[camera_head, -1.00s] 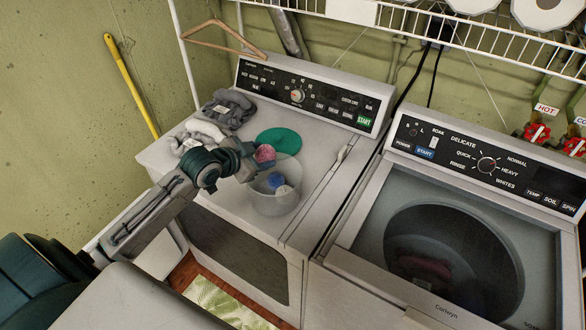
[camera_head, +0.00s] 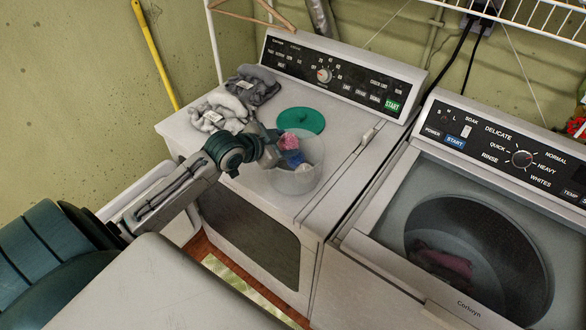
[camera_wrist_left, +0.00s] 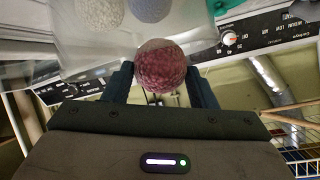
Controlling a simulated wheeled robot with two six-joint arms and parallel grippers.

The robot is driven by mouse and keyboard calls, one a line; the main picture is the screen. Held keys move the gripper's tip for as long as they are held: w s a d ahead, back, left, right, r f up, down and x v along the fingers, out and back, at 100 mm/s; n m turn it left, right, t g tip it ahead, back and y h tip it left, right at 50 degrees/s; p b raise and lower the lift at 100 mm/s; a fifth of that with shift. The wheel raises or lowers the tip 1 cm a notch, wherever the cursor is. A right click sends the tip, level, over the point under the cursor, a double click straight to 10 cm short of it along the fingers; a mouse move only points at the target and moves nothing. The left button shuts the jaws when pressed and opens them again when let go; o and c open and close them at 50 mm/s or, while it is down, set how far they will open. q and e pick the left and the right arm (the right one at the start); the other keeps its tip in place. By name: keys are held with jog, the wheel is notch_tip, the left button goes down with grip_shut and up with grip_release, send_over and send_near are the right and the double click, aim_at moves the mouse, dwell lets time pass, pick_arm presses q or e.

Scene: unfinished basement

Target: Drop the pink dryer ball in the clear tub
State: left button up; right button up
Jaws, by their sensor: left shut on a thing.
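The pink dryer ball (camera_head: 289,141) is held between the fingers of my left gripper (camera_head: 279,152). In the left wrist view the ball (camera_wrist_left: 161,66) sits between both dark fingertips. The clear tub (camera_head: 292,183) stands on the dryer top. The held ball overlaps the tub's upper part in the head view; I cannot tell whether it is above the rim or inside. A blue ball (camera_head: 294,158) and a white ball (camera_head: 304,169) lie in the tub, partly hidden. They also show through the tub wall in the wrist view. My right gripper is out of view.
A green disc (camera_head: 301,120) lies behind the tub. Grey cloth (camera_head: 252,86) and pale cloth (camera_head: 218,114) lie to the left on the dryer (camera_head: 337,152). A washer (camera_head: 376,237) with a see-through lid stands at right. A yellow handle (camera_head: 155,55) leans on the wall.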

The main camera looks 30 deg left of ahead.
pick_arm(q)
jog(key=o, duration=1)
jog(key=shift+o, duration=0.2)
jog(key=shift+s, duration=0.1)
jog(key=shift+s+a+r, duration=0.15)
jog(key=shift+s+r, duration=0.1)
jog(key=shift+s, duration=0.25)
jog(key=v, duration=0.4)
jog(key=shift+s+r+b, duration=0.15)
jog(key=shift+b, duration=0.25)
jog(key=shift+p+v, duration=1.95)
jog(key=shift+v, duration=0.6)
